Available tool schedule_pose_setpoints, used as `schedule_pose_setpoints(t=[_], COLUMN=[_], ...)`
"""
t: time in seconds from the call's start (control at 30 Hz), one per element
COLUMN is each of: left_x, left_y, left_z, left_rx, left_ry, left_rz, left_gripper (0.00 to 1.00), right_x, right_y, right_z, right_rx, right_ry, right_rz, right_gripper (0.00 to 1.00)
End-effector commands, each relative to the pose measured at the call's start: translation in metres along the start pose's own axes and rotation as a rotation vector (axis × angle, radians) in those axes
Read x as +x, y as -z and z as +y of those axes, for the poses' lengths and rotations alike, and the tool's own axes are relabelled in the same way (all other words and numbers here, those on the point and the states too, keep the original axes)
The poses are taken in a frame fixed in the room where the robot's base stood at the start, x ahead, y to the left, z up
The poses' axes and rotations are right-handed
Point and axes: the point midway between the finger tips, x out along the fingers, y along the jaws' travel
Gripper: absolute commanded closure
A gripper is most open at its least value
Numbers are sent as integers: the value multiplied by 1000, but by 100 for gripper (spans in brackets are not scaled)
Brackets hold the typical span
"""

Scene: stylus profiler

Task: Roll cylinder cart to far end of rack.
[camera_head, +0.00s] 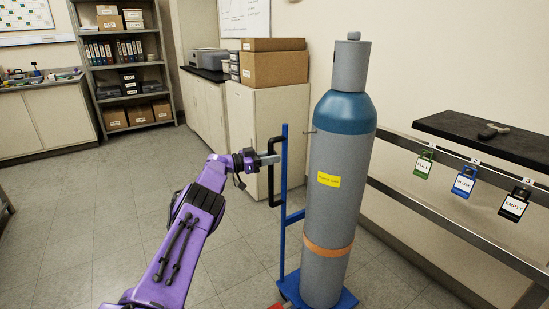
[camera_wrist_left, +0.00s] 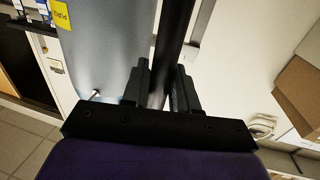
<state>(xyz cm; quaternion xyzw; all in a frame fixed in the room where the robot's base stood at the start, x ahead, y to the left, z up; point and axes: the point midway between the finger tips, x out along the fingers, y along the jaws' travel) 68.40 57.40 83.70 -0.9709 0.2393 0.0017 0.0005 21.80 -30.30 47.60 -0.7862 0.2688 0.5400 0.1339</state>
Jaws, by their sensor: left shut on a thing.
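The blue cylinder cart (camera_head: 284,190) stands on the floor at centre right in the head view. It carries a tall grey gas cylinder (camera_head: 325,220) with a blue shoulder, grey cap, yellow label and orange band; the cylinder is upright. My left gripper (camera_head: 268,159) is shut on the cart's black handle (camera_head: 272,188), at the cart's left side. In the left wrist view the fingers (camera_wrist_left: 161,90) close around the dark handle bar (camera_wrist_left: 174,40), beside the cylinder (camera_wrist_left: 105,45). The rack (camera_head: 460,235) runs along the right wall. My right gripper is not in view.
Green, blue and black tags (camera_head: 513,205) hang from the rack's upper rail, below a black shelf (camera_head: 480,131). Cabinets with cardboard boxes (camera_head: 274,69) stand behind the cart. A shelving unit (camera_head: 125,70) is at the back left. The tiled floor at left is clear.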

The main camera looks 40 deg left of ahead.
Motion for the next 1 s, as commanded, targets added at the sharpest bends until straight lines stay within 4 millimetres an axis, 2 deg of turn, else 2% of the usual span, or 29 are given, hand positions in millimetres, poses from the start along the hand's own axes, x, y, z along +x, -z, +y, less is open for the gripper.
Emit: schedule_pose_setpoints(t=[0.23,0.27,0.3,0.57,0.67,1.0], left_x=[-3,-3,-4,-2,-10,-86], left_y=[1,2,2,2,3,2], left_z=[-3,-3,-3,-2,-2,-4], left_rx=[5,5,4,3,3,0], left_ry=[10,10,11,7,7,12], left_rz=[1,2,3,3,3,5], left_gripper=[100,66,55,55,55,55], right_x=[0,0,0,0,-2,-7], right_y=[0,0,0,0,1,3], right_z=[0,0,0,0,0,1], right_rx=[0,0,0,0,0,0], right_ry=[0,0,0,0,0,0], right_rz=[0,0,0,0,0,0], right_gripper=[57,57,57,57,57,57])
